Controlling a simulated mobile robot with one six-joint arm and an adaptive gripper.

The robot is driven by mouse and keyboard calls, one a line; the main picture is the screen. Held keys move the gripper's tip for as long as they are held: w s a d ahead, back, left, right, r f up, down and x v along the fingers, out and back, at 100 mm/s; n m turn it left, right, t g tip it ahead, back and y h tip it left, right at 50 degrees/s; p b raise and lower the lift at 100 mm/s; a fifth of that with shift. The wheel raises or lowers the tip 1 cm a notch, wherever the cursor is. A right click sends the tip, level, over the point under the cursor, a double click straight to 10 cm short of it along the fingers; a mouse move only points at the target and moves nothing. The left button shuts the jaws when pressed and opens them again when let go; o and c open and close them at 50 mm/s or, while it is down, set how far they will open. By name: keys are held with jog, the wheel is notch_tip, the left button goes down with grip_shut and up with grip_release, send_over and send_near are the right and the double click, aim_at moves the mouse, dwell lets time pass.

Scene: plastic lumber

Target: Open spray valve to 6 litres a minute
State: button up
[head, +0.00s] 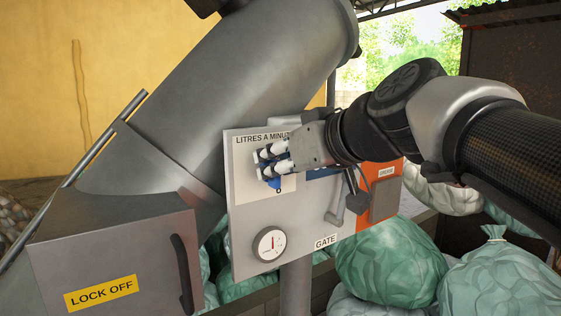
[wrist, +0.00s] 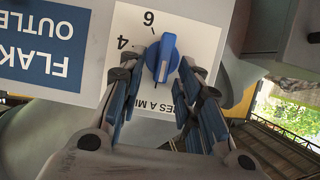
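The spray valve is a blue knob (wrist: 163,60) with a pale stripe along its grip, on a white dial plate (wrist: 128,24) in the wrist view. The figures 4 and 6 show beside it, with 6 past the knob's far end. I cannot tell exactly which value the knob points to. My gripper (wrist: 160,76) is open, with one blue-padded finger on each side of the knob and small gaps showing. In the head view my gripper (head: 268,164) is at the panel, in front of the LITRES A MINUTE plate (head: 245,182), and hides most of the dial.
A LOCK OFF box (head: 110,250) stands at the left. Green sacks (head: 392,262) lie below right.

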jog(key=shift+c, duration=0.4)
grip_shut()
